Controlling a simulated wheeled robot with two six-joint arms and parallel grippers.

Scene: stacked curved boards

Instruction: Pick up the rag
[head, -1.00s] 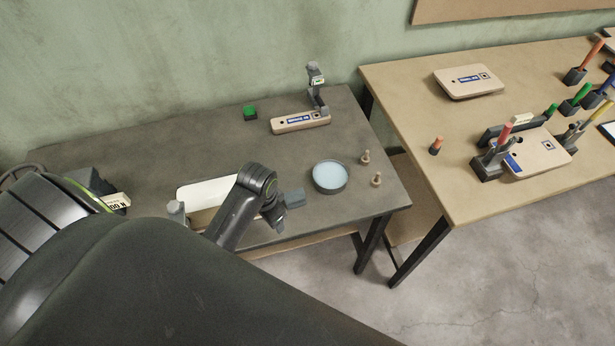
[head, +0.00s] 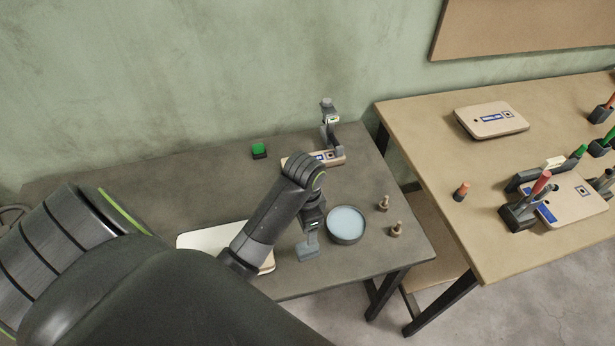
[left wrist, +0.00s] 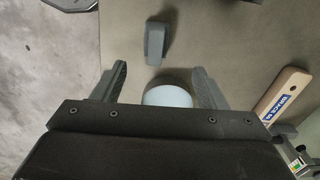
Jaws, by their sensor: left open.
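A small blue-grey piece (head: 308,248) lies on the dark table near its front edge. It may be the rag, but I cannot make out any cloth texture. In the left wrist view this grey piece (left wrist: 154,45) shows beyond the fingertips, roughly centred between them. My left gripper (left wrist: 160,68) is open, with nothing between its fingers. In the head view my left arm comes in from the left and the gripper (head: 313,214) hangs between the grey piece and a round dish, partly hidden by my arm. My right gripper is not in view.
The round dish (head: 346,226) with a pale blue top stands right of the grey piece. Two small pegs (head: 383,204) stand beyond it. A pale board (head: 205,236) lies left, partly behind my arm. A labelled board with a clamp (head: 329,122) is at the back.

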